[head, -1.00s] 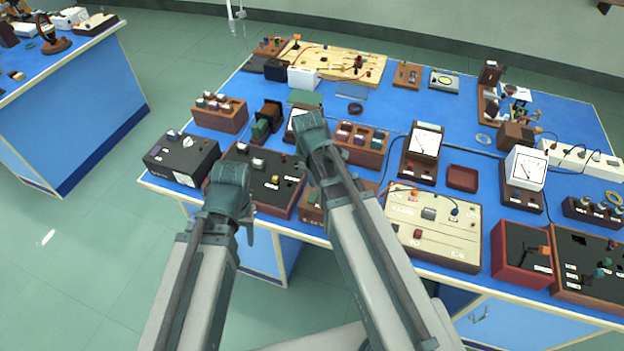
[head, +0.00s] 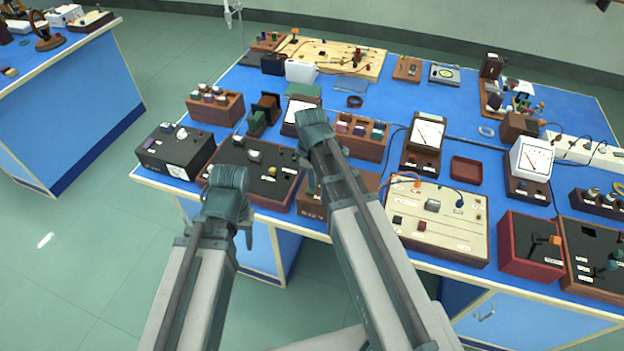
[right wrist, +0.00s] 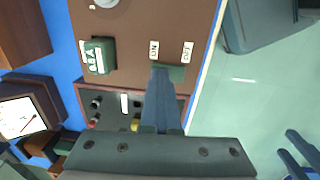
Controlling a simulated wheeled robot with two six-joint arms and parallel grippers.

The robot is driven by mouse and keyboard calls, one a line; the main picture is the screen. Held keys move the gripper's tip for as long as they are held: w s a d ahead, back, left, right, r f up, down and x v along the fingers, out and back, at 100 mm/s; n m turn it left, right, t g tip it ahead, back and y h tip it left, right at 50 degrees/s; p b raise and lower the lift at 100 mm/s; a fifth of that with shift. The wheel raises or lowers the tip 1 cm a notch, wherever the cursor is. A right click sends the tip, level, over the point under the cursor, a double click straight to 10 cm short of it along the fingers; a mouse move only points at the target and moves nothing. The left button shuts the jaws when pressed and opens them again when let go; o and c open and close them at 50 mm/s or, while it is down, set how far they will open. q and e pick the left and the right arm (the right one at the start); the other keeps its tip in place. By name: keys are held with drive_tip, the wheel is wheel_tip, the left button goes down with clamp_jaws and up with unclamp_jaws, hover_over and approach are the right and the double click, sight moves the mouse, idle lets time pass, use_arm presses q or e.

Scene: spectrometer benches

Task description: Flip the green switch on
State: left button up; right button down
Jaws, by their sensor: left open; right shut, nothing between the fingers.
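In the right wrist view, the green switch (right wrist: 178,73) is a small green piece on the brown box (right wrist: 140,28), between labels reading ON and OFF. My right gripper (right wrist: 160,76) is shut and empty, its fingertips over or beside the switch and covering part of it. Whether they touch cannot be told. In the head view the brown box (head: 352,187) is partly hidden behind my right arm, and the switch cannot be made out clearly. My left gripper (head: 247,238) is open and empty, in front of the table's front edge.
A dark-topped box (head: 272,182) with knobs sits left of the brown box. A cream panel (head: 455,235) lies to its right. A green block (right wrist: 98,57) sits on the brown box. Floor is clear beyond the table edge.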

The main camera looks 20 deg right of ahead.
drive_tip(key=shift+d+f, duration=0.1)
drive_tip(key=shift+f, duration=0.1)
drive_tip(key=shift+s+f, duration=0.1)
drive_tip(key=shift+s, duration=0.1)
drive_tip(key=shift+s+a, duration=0.45)
drive_tip(key=shift+s, duration=0.25)
drive_tip(key=shift+s+a, duration=0.1)
drive_tip(key=shift+w+r+p, duration=0.3)
drive_tip(key=shift+r+p, duration=0.3)
drive_tip(key=shift+p, duration=0.15)
wheel_tip(320, 180, up, 14)
drive_tip(key=w+p, duration=0.1)
drive_tip(key=p, duration=1.2)
drive_tip(key=shift+d+f, duration=0.25)
drive_tip(key=shift+d, duration=0.2)
drive_tip(key=shift+w, duration=0.1)
